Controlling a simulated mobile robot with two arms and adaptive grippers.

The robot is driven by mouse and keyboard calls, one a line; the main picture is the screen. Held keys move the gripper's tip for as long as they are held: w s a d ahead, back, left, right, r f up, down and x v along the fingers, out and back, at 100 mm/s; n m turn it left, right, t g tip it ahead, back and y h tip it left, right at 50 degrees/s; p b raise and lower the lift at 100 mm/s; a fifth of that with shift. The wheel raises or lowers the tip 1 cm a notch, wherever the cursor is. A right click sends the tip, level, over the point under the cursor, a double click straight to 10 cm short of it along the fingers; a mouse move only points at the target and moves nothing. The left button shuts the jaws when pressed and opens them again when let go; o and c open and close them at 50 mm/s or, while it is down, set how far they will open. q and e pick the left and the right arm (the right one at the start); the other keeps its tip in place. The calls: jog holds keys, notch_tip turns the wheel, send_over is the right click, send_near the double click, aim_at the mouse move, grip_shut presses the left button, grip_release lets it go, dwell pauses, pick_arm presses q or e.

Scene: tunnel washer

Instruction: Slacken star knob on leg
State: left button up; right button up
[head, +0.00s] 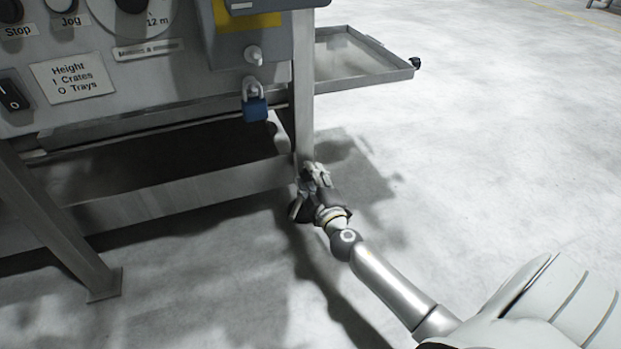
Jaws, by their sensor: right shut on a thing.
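My right gripper (306,186) is down low at the machine's front right leg (303,125), reached by my arm from the lower right. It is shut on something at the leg. The star knob itself is hidden by the fingers, so I cannot make out its shape or how far it is turned. The leg is a grey metal upright below the control panel. My left gripper is not in view.
A blue padlock (255,104) hangs above and left of the gripper. A shallow metal tray (362,62) juts out to the right of the machine. A lower cross rail (150,197) runs left from the leg. The floor (480,130) to the right is clear.

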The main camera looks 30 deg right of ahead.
jog(key=n, duration=0.3)
jog(key=shift+n, duration=0.4)
jog(key=n, duration=0.3)
jog(key=shift+n+p, duration=0.3)
jog(key=shift+p, duration=0.1)
jog(key=n+p, duration=0.1)
jog(key=n, duration=0.5)
jog(key=n+p, duration=0.1)
jog(key=n, duration=0.3)
jog(key=shift+p, duration=0.4)
jog(key=n+p, duration=0.1)
jog(key=n, duration=0.1)
jog(key=shift+n, duration=0.4)
jog(key=n+p, duration=0.2)
jog(key=n, duration=0.2)
jog(key=shift+s+f+n+p, duration=0.1)
jog(key=shift+n+p, duration=0.5)
jog(key=shift+n, duration=0.3)
